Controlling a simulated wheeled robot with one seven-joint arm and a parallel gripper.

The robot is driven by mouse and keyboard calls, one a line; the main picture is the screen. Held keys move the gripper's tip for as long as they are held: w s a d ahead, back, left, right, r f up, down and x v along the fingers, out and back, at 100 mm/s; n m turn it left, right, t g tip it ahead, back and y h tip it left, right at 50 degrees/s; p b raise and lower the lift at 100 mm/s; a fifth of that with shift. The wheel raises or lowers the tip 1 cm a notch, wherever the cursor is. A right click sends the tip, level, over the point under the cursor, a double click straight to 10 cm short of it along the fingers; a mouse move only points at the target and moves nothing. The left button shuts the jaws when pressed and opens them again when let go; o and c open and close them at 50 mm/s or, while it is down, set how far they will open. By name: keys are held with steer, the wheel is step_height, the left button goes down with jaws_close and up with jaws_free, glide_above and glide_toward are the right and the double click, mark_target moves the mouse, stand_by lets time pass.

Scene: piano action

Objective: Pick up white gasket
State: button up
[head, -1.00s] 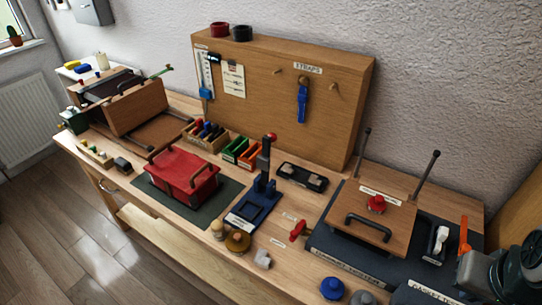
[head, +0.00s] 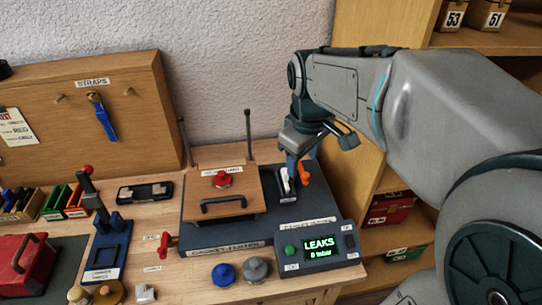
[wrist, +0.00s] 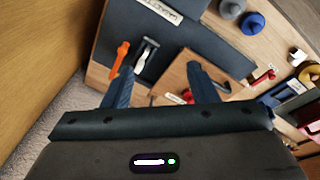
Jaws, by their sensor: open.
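I cannot make out a white gasket for certain in either view. The gasket tester (head: 225,236) stands on the bench with a wooden lid (head: 240,182), a red knob and a black handle on top. A white-handled lever (head: 285,183) and an orange lever (head: 305,174) are at its right side. My gripper (head: 293,168) hangs over these levers. In the wrist view my gripper (wrist: 160,72) is open and empty, with its two fingers wide apart. The white-handled lever (wrist: 147,52) and the orange lever (wrist: 121,56) show near its left finger.
A display (head: 318,247) reads LEAKS, 0 mbar. Blue (head: 223,274) and grey (head: 256,270) knobbed pieces stand at the bench front. A small whitish block (head: 145,293) and a black tray (head: 145,192) lie left. A wooden shelf (head: 390,215) borders the right.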

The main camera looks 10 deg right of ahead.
steer(key=w+f+n+g+b, duration=0.1)
steer(key=w+f+n, duration=0.1)
steer(key=w+n, duration=0.5)
steer(key=n+g+b, duration=0.1)
steer(key=n, duration=0.3)
glide_above(285, 171)
steer(key=f, duration=1.2)
steer(key=shift+w+d+f, duration=0.1)
steer(key=shift+w+d, duration=0.1)
steer(key=shift+w, duration=0.15)
steer(key=shift+s+a+f+p, duration=0.1)
steer(key=shift+s+f+p, duration=0.05)
steer(key=shift+f, duration=1.15)
steer(key=shift+s+a+f+p, duration=0.1)
steer(key=shift+f+p, duration=0.05)
steer(key=shift+f, duration=1.15)
jaws_close()
